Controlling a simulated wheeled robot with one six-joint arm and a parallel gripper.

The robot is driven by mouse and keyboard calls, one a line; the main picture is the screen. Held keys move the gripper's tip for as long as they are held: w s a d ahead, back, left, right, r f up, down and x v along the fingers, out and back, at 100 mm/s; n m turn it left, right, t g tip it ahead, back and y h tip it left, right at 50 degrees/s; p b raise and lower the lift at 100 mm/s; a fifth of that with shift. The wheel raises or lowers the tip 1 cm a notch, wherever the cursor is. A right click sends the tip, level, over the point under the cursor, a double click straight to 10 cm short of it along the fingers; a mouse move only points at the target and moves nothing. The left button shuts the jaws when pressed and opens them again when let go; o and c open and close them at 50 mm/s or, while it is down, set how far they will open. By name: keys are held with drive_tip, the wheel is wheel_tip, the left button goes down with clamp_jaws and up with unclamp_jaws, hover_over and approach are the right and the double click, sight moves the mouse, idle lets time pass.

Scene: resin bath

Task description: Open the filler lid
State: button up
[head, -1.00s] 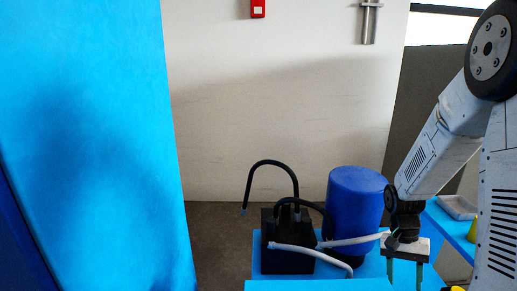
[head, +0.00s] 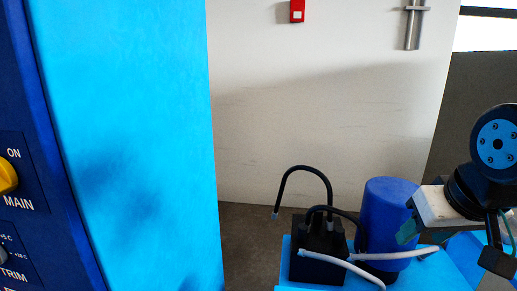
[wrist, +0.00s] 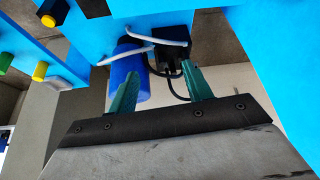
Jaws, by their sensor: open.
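I cannot make out a filler lid in either view. A tall machine with a light-blue side (head: 130,150) and a dark-blue front (head: 65,150) fills the left of the head view. My gripper (wrist: 160,77) is open and empty, with its two teal fingers apart. In the head view it is at the right edge, pointing left, in front of the blue drum and well away from the machine.
A black box (head: 318,262) with black and white hoses and a blue drum (head: 385,215) stand on a light-blue bench or cart. A yellow MAIN knob (head: 8,176) is at the far left. A red box (head: 297,11) hangs on the wall. Floor shows between machine and bench.

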drive_tip(key=s+f+g, duration=0.4)
drive_tip(key=s, duration=0.4)
drive_tip(key=shift+s+f, duration=0.2)
